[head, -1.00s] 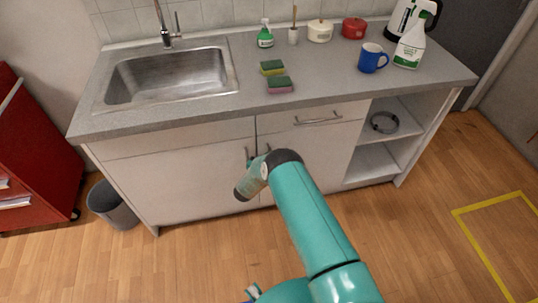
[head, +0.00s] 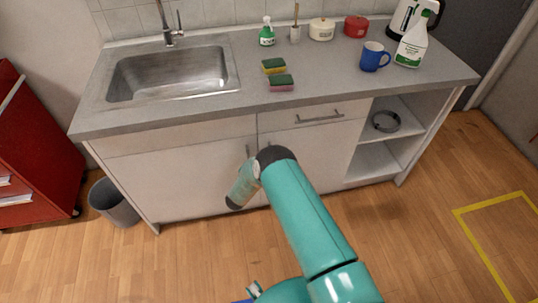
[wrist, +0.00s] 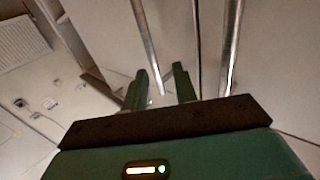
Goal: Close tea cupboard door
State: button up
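The white cupboard under the counter has a left door (head: 185,182) and a right door (head: 312,160), with upright metal handles near their meeting edges. In the head view both look shut or nearly shut; a small gap cannot be ruled out. The wrist view shows two long metal handles, a left one (wrist: 147,45) and a right one (wrist: 232,45), on pale panels with a seam between. My gripper (wrist: 160,85) has its two green fingers apart with nothing seen held, close to the lower end of the left handle. Contact cannot be told. In the head view my arm hides the fingers.
The grey counter (head: 205,112) carries a sink (head: 170,75), sponges (head: 281,83), a blue mug (head: 374,57) and a spray bottle (head: 411,45). Open shelves (head: 385,160) are at right. A grey bin (head: 113,203) stands left.

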jog(key=v, duration=0.8)
jog(key=shift+s, duration=0.3)
jog(key=shift+f, duration=0.15)
